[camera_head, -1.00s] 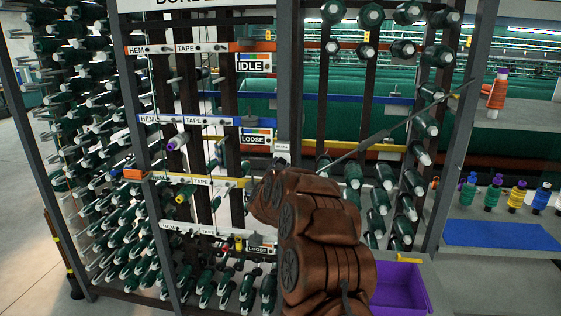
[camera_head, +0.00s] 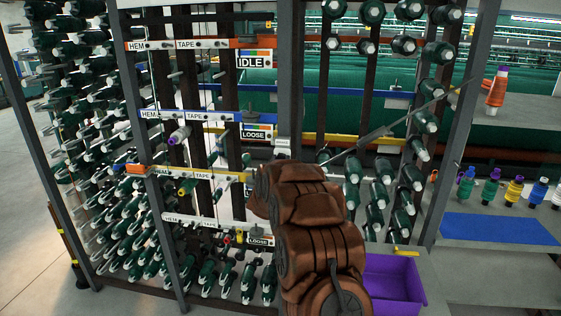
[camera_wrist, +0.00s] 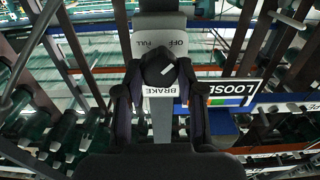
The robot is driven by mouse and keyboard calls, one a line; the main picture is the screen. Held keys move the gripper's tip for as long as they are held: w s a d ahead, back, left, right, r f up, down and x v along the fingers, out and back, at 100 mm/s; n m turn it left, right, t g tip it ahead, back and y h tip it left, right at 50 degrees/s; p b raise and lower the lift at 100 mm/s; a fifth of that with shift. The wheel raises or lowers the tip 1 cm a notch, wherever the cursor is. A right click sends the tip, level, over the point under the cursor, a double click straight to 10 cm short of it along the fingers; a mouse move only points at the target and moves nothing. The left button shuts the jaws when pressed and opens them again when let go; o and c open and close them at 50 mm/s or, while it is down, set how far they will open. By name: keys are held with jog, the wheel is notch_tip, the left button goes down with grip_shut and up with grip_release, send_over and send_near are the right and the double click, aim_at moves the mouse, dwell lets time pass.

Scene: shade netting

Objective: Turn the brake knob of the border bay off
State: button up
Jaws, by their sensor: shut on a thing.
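The brake knob (camera_wrist: 157,62) is round and black with a white pointer mark. In the wrist view it sits on a pale plate (camera_wrist: 142,22) printed OFF and FULL, with a BRAKE label below it. The pointer mark slants toward the upper right, on the OFF side. My gripper (camera_wrist: 160,78) has its two dark fingers on either side of the knob, shut on it. In the head view a small pale plate (camera_head: 282,142) shows on the rack post; my brown arm hides the knob and gripper.
A LOOSE sign (camera_wrist: 232,93) is beside the knob; an IDLE sign (camera_head: 254,60) is higher on the rack. Green bobbins crowd both sides. A thin grey rod (camera_head: 385,130) crosses the right bay. A purple bin (camera_head: 395,285) stands at lower right, near a blue mat (camera_head: 497,229).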

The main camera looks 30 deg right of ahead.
jog(key=shift+f, duration=0.15)
jog(key=o, duration=1.1)
jog(key=shift+o, duration=0.2)
jog(key=v, duration=1.2)
